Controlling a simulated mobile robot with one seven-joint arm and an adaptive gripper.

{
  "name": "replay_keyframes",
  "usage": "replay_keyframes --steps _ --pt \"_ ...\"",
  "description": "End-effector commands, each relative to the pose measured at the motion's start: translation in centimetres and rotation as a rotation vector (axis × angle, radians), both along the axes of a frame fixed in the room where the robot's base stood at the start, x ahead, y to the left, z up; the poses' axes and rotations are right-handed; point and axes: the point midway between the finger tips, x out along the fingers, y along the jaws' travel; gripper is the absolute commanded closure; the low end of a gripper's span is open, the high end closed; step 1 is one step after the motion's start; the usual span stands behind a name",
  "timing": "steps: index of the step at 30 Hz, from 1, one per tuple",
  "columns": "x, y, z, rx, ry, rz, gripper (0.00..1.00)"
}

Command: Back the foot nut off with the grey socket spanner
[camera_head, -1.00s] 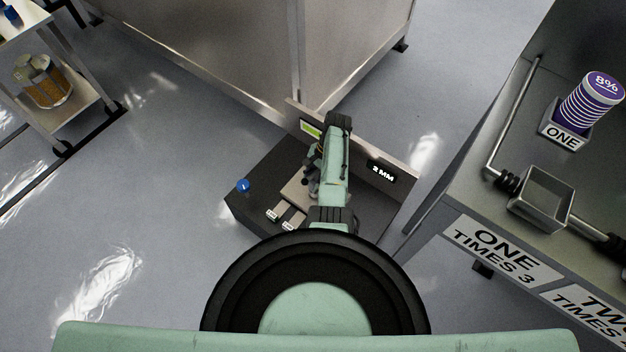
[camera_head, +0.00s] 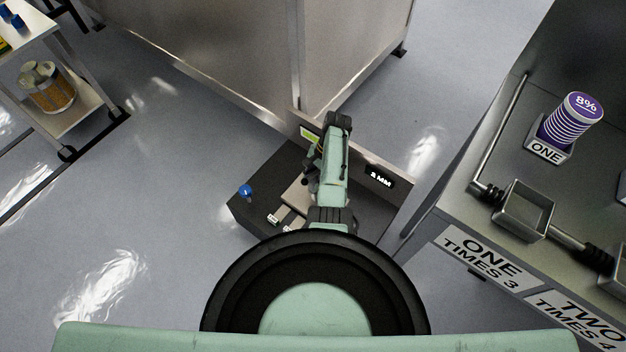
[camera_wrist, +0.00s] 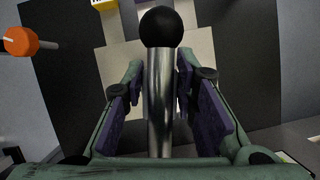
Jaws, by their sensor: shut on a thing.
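In the wrist view, a shiny metal rod (camera_wrist: 160,105) with a black ball end (camera_wrist: 164,27) stands between the purple pads of my gripper (camera_wrist: 160,75). My gripper is shut on this rod. I cannot tell whether the rod is part of the grey socket spanner. I cannot make out the foot nut in either view. In the head view, my arm reaches down over a dark low box (camera_head: 262,205), and its links hide much of what lies under it.
An orange knob (camera_wrist: 20,41) shows at left in the wrist view. A steel cabinet (camera_head: 235,50) stands behind, a labelled bench (camera_head: 470,215) right, a shelf trolley (camera_head: 75,118) left.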

Motion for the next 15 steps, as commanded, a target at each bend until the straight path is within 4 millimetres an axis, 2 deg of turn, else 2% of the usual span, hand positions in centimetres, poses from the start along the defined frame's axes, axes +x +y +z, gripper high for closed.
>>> replay_keyframes --steps 1,15 --pt "0.1 0.0 0.7 0.0 -0.002 0.001 1.0" --pt "0.1 0.0 3.1 0.001 -0.001 0.001 1.0"
